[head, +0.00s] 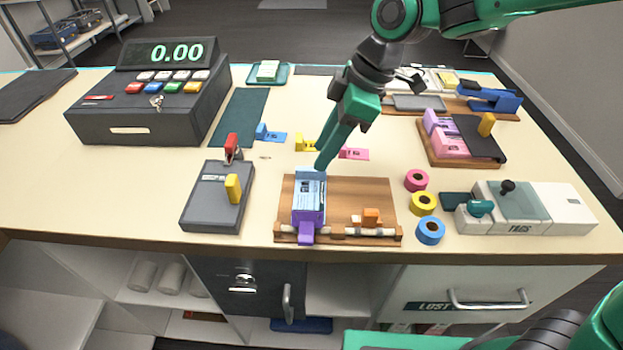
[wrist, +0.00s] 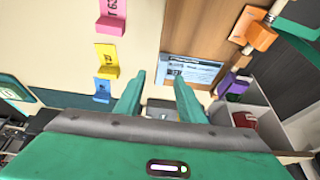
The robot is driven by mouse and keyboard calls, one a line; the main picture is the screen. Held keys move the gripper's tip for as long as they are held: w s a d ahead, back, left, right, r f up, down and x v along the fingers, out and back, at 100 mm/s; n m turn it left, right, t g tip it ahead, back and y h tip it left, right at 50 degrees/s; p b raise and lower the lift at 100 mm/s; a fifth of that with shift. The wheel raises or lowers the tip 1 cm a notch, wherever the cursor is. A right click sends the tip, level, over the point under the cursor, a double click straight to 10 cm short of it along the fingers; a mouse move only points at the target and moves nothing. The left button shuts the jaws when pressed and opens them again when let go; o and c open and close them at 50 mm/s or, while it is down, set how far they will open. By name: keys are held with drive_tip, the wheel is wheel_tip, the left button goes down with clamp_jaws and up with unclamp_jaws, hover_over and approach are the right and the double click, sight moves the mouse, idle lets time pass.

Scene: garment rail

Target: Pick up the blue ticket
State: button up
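The blue ticket (head: 271,133) lies on the cream counter, left of a yellow ticket (head: 305,142) and a pink ticket (head: 353,153), all with upright tabs. In the wrist view the blue ticket (wrist: 103,91) is left of my fingers, below the yellow ticket (wrist: 106,62) and the pink ticket (wrist: 111,16). My gripper (head: 321,165) points down near the back edge of the wooden board, to the right of the blue ticket and apart from it. In the wrist view my gripper (wrist: 158,88) has its two green fingers spread, with nothing held between them.
The wooden board (head: 350,200) bears a printed slip (head: 308,195), a purple clip (head: 306,230) and an orange clip (head: 371,217). A cash register (head: 150,125) and a grey box with levers (head: 205,208) stand left. Tape rolls (head: 423,204) and a tag machine (head: 515,230) are right.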

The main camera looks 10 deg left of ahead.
drive_tip(key=shift+x, duration=2.3)
clamp_jaws()
wheel_tip(320, 180, up, 15)
